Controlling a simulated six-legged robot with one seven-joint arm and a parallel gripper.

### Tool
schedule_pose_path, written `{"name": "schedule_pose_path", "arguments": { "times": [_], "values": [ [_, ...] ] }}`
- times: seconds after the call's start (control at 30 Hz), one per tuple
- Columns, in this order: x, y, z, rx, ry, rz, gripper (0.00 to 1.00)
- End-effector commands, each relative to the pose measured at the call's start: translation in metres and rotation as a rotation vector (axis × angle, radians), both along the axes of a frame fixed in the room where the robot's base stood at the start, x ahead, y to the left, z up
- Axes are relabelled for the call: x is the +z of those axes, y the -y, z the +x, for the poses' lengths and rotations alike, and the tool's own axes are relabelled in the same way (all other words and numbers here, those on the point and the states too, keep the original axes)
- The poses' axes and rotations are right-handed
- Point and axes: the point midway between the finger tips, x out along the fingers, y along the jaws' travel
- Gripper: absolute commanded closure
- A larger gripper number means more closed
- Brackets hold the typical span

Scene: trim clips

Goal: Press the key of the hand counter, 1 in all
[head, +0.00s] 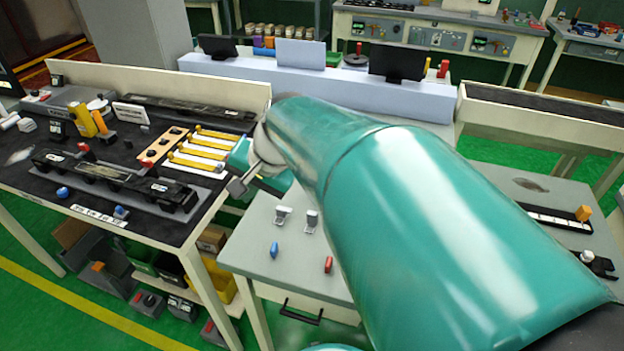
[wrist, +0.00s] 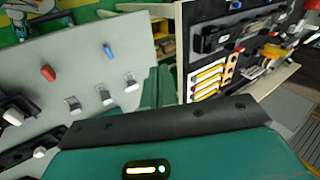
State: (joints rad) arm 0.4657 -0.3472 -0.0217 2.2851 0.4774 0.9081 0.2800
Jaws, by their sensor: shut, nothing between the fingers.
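I cannot single out the hand counter for sure. A small dark device with a white knob (head: 588,256) sits at the right edge in the head view and may be it. In the wrist view, a dark piece with a white top (wrist: 13,116) lies at the left edge; I cannot tell whether it is the same thing. My gripper (head: 240,186) is shut and empty, above the gap between the dark left bench and the grey table. It looks well apart from both pieces. My green arm hides much of the grey table in the head view.
The grey table (head: 245,255) bears pale clips (head: 283,214), a blue piece (head: 274,250) and a red piece (head: 328,264). The dark bench (head: 115,150) at left is crowded with yellow strips (head: 195,160) and black fixtures. A pale raised ledge (head: 330,85) stands behind.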

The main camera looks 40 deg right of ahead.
Motion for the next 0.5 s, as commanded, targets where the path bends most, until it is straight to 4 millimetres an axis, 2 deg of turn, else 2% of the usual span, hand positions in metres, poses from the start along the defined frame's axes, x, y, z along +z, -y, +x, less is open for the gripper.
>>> {"name": "schedule_pose_path", "arguments": {
  "times": [0.03,0.13,0.2,0.3,0.4,0.5],
  "values": [
    [-0.005,0.031,0.010,-0.141,-0.007,0.089,1.00],
    [-0.013,0.089,0.025,-0.405,0.005,0.264,1.00],
    [-0.019,0.132,0.029,-0.578,0.023,0.380,1.00],
    [-0.027,0.183,0.028,-0.773,0.054,0.511,1.00],
    [-0.033,0.218,0.023,-0.901,0.081,0.600,1.00],
    [-0.036,0.236,0.020,-0.967,0.097,0.647,1.00]
  ]
}}
